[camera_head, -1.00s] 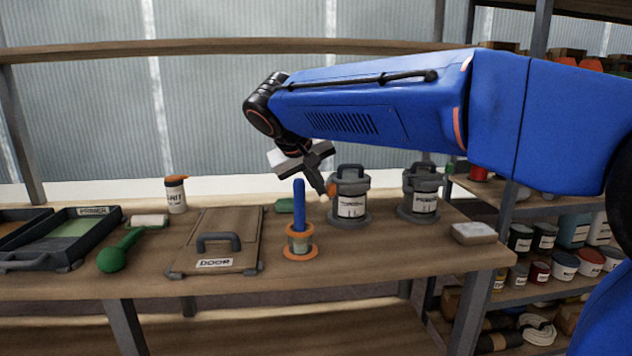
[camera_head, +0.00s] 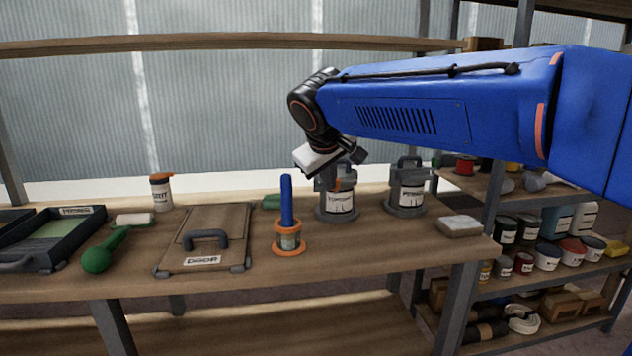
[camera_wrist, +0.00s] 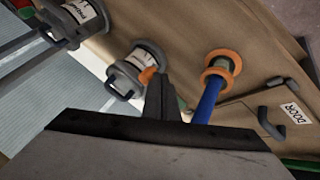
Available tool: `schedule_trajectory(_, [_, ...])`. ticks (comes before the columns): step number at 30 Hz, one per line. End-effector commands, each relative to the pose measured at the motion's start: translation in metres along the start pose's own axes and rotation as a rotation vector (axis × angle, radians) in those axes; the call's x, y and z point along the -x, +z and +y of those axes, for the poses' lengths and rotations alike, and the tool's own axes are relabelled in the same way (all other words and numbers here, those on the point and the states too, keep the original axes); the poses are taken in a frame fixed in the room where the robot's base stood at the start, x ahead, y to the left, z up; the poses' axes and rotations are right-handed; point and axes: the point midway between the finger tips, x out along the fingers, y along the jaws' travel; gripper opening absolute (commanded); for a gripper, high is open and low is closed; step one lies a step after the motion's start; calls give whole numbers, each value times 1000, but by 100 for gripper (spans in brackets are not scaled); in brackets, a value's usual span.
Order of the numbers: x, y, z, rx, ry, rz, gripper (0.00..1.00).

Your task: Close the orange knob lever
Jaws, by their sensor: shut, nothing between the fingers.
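The orange knob (camera_wrist: 148,74) sits on the side of a grey lidded can labelled as topcoat (camera_wrist: 128,68), in the wrist view. In the head view that can (camera_head: 337,208) stands upright on the workbench, its top partly hidden by my gripper, and only a bit of orange shows. My gripper (camera_wrist: 163,80) is shut and empty. Its fingertips are just beside the orange knob in the wrist view; I cannot tell if they touch. In the head view my gripper (camera_head: 325,182) is at the can's upper part.
A second grey can (camera_head: 407,200) stands to the right. An orange-based holder (camera_head: 289,250) with an upright blue handle (camera_head: 287,200) is in front left. A board labelled DOOR (camera_head: 215,225), a green-handled roller (camera_head: 97,260) and a pale block (camera_head: 459,226) are on the bench (camera_head: 370,260).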

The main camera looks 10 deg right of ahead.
Motion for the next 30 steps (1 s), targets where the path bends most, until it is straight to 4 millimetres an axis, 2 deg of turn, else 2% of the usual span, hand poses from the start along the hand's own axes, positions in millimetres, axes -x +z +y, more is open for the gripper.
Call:
schedule_trajectory(4, [-4, 8, 16, 58, -35, 33, 0])
schedule_trajectory(12, [-12, 17, 39, 55, -34, 31, 0])
schedule_trajectory(30, [-33, 25, 84, 158, -93, 88, 0])
